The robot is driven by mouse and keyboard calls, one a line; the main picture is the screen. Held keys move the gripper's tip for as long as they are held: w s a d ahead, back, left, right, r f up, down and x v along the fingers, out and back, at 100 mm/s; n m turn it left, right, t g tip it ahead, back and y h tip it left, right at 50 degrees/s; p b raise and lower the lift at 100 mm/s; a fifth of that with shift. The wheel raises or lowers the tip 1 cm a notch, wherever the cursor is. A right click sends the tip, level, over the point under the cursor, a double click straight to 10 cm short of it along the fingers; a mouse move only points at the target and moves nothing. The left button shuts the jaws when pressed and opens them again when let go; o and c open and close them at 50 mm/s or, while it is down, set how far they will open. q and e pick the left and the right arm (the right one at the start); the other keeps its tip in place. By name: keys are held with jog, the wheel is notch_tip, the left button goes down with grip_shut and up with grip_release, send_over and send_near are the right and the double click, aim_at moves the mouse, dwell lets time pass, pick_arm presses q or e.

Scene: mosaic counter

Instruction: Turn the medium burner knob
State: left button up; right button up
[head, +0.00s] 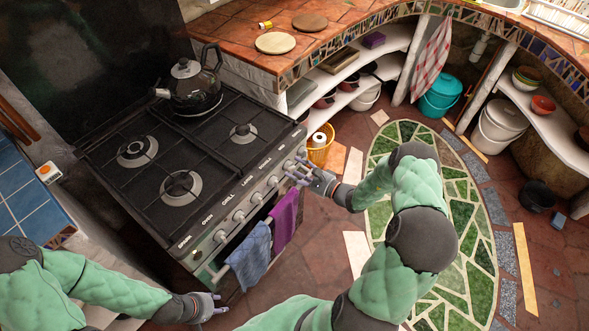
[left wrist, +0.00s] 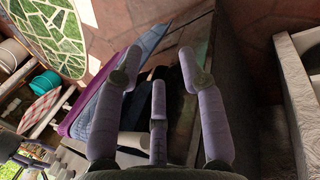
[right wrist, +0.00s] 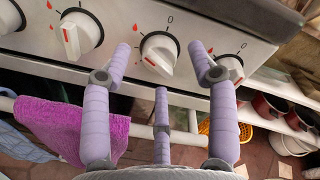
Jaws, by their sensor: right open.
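The black stove has a row of white knobs with red marks along its front panel. In the right wrist view, one knob (right wrist: 158,54) lies between the spread fingertips of my right gripper (right wrist: 160,62), tilted in its dial. Another knob (right wrist: 80,34) is to its left and one (right wrist: 228,70) to its right. I cannot read which label belongs to the medium burner. In the head view, my right gripper (head: 293,171) is open at the right part of the knob row; contact is unclear. My left gripper (head: 217,303) is open and empty, low in front of the stove.
A purple towel (head: 284,218) and a blue towel (head: 249,256) hang on the rail below the knobs. A black kettle (head: 191,86) stands on a back burner. A yellow basket (head: 320,148) is beside the stove. Open floor with a green mosaic (head: 455,210) lies right.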

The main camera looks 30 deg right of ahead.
jog(key=v, duration=1)
jog(key=shift+s+d, duration=0.2)
jog(key=shift+s, duration=0.1)
pick_arm(q)
grip_shut()
dwell(0.8)
